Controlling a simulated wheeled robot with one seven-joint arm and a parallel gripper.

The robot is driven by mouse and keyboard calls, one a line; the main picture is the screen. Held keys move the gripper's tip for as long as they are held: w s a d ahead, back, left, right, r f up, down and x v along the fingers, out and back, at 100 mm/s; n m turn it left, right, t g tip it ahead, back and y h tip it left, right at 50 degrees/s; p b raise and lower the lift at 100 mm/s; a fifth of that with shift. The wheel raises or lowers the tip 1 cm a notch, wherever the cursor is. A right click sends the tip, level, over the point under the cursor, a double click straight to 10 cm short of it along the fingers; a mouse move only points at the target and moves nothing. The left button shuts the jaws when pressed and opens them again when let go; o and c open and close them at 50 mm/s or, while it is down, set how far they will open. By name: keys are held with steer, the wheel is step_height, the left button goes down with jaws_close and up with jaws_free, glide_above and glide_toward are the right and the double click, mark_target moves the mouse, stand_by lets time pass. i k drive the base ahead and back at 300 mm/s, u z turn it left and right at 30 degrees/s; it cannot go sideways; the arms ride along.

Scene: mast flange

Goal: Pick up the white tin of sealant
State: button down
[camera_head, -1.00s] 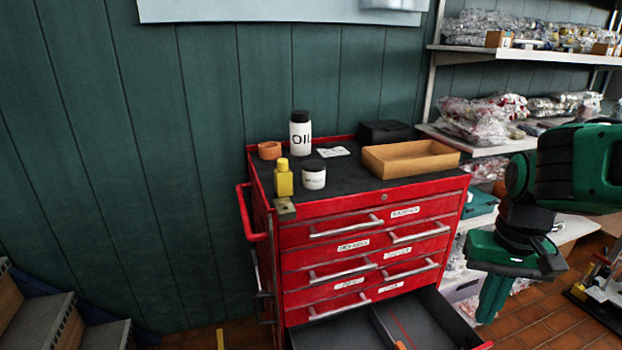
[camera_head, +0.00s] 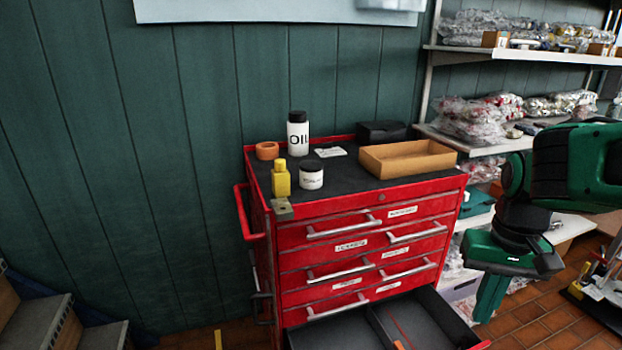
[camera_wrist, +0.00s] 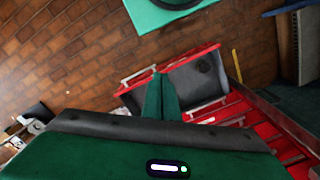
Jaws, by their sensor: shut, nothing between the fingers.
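The white tin (camera_head: 311,177) has a dark lid and a printed label. It stands upright on the black top of the red tool cabinet (camera_head: 375,207), near the front left. A yellow bottle (camera_head: 281,180) stands just left of it. My gripper (camera_head: 484,318) hangs at the right of the head view, pointing down, beside the cabinet and below its top. It is shut and empty, well apart from the tin. In the wrist view, my gripper (camera_wrist: 158,72) points at the open drawer (camera_wrist: 200,80) and the brick floor. The tin does not show there.
The cabinet top also holds a white oil bottle (camera_head: 298,137), an orange ring (camera_head: 267,150), a wooden tray (camera_head: 408,174), a black case (camera_head: 383,131), a paper label (camera_head: 331,152) and a small metal block (camera_head: 282,207). Shelves (camera_head: 520,54) stand at the right. The bottom drawer juts out.

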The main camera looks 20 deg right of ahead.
mark_target(310, 170)
steer(key=z, duration=2.7)
steer(key=k, duration=1.15)
steer(key=u, duration=1.1)
steer(key=i, duration=1)
